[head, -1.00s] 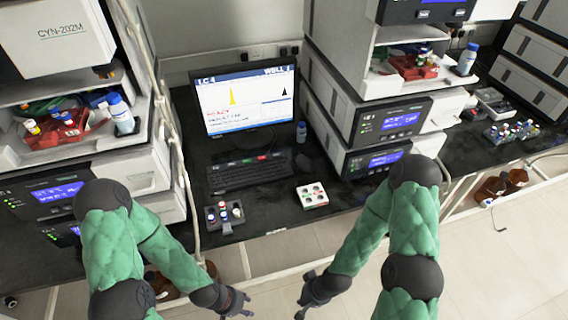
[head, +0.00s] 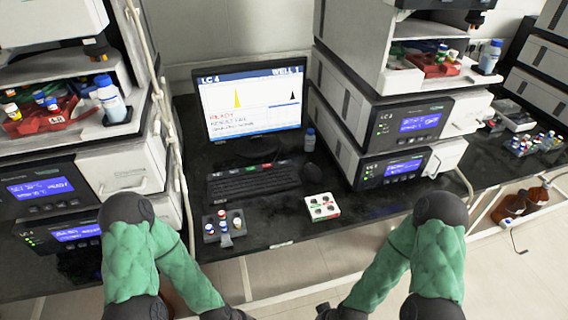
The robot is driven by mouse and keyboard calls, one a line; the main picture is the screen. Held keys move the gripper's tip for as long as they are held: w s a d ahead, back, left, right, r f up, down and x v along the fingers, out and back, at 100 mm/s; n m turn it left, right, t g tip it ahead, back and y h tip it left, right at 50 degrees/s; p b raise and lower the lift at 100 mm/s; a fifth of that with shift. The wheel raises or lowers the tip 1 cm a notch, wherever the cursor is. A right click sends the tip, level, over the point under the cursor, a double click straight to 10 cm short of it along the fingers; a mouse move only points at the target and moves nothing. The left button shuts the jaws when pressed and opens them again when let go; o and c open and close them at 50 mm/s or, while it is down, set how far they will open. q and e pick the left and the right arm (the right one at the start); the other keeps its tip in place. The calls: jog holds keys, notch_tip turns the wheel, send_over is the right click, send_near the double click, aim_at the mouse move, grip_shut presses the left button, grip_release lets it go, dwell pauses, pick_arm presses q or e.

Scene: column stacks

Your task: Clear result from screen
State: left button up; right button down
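The screen (head: 250,98) stands at the back of the black bench. It is lit, with "LC 4" and "WELL 1" in its blue header. It shows a yellow peak, a smaller black peak in a box at the right, and red and dark text lines too blurred to read surely. A black keyboard (head: 254,182) lies in front of it, with a small red key at its back edge. My left and right arms reach in from below.
A dark vial rack (head: 209,238) and a white-and-red tray (head: 322,216) stand near the bench's front edge. Tall instrument stacks flank the screen.

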pick_arm(q)
jog(key=shift+c, duration=0.3)
grip_shut()
dwell(1.0)
